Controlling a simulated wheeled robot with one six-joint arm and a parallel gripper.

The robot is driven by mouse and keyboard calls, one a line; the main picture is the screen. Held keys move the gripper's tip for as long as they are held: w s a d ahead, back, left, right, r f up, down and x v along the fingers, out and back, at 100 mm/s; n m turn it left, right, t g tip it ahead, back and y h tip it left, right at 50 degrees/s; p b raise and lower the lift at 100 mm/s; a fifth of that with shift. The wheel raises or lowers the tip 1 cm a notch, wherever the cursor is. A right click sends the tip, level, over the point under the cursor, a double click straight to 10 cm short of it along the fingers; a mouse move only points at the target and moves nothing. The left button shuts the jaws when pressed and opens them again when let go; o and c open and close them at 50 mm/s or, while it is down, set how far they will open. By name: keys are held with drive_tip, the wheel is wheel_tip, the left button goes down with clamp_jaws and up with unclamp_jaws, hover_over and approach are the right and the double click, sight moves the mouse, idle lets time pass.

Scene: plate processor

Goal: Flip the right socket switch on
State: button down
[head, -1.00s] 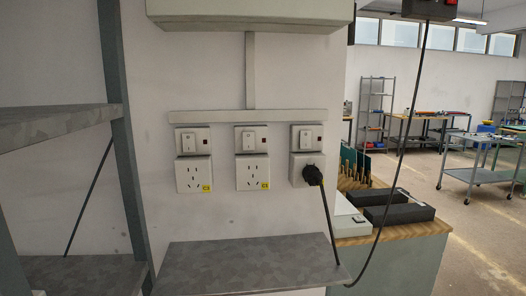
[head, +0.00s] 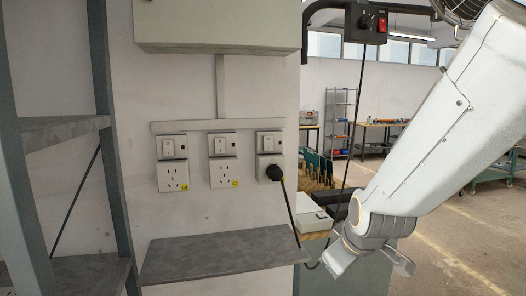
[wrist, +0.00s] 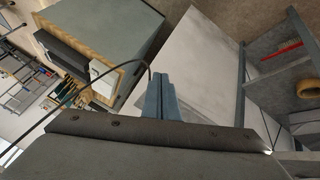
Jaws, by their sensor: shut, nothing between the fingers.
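The right socket (head: 269,158) is on the white wall in the head view, the last of three in a row. Its switch (head: 268,141) is a white rocker above the outlet, with a small dark red light beside it. I cannot tell the rocker's position at this size. A black plug (head: 274,173) sits in its outlet, with a cable hanging down. My gripper (wrist: 161,82) shows in the wrist view with its blue-grey fingers together and empty. In the head view my arm's end is right of and below the socket, apart from it. The sockets cannot be made out in the wrist view.
A grey shelf (head: 220,256) juts out below the sockets. A metal rack (head: 107,150) stands at the left. A long cable (head: 352,125) hangs from a red-switch box (head: 366,22) near my arm. A workbench is behind the wall's right edge. The space before the sockets looks clear.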

drive_tip(key=w+a+r+n+t+y, duration=0.2)
drive_tip(key=w+a+r+n+t, duration=0.3)
drive_tip(key=r, duration=0.5)
drive_tip(key=n+t+y, duration=0.2)
drive_tip(key=n+t, duration=0.2)
drive_tip(key=n, duration=0.4)
approach(269, 149)
drive_tip(key=p+x, duration=0.5)
drive_tip(key=x, duration=0.1)
drive_tip(key=shift+w+a, duration=0.15)
drive_tip(key=shift+w+f, duration=0.1)
